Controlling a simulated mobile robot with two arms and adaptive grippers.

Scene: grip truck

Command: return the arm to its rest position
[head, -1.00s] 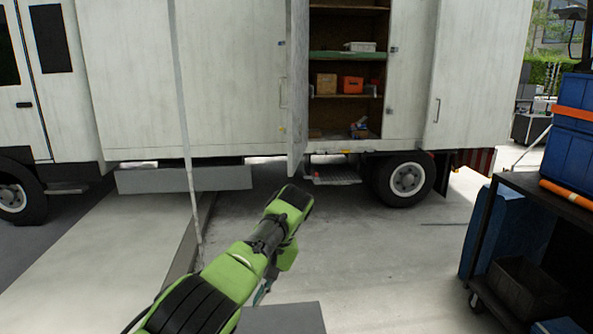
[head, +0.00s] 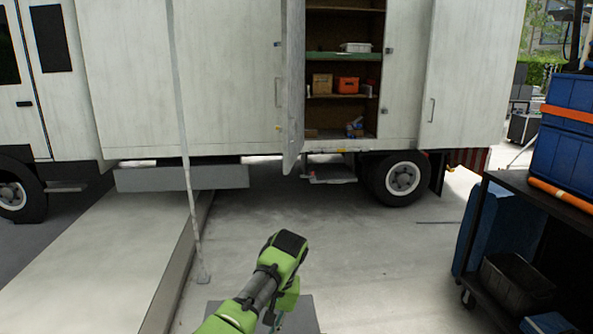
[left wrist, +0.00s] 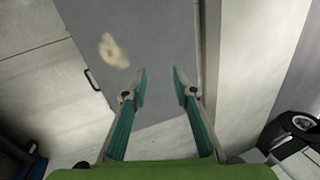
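My green left arm comes in from the bottom of the head view, its wrist low over the pavement in front of the truck. My left gripper is mostly hidden below the wrist there, with only a bit of teal finger showing. In the left wrist view, my left gripper (left wrist: 160,74) has its two teal fingers apart with nothing between them. It is open and empty. My right arm and gripper are in neither view.
A thin pole (head: 186,150) and a kerb are at left. A dark cart (head: 527,190) with blue crates (head: 567,150) stands at right.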

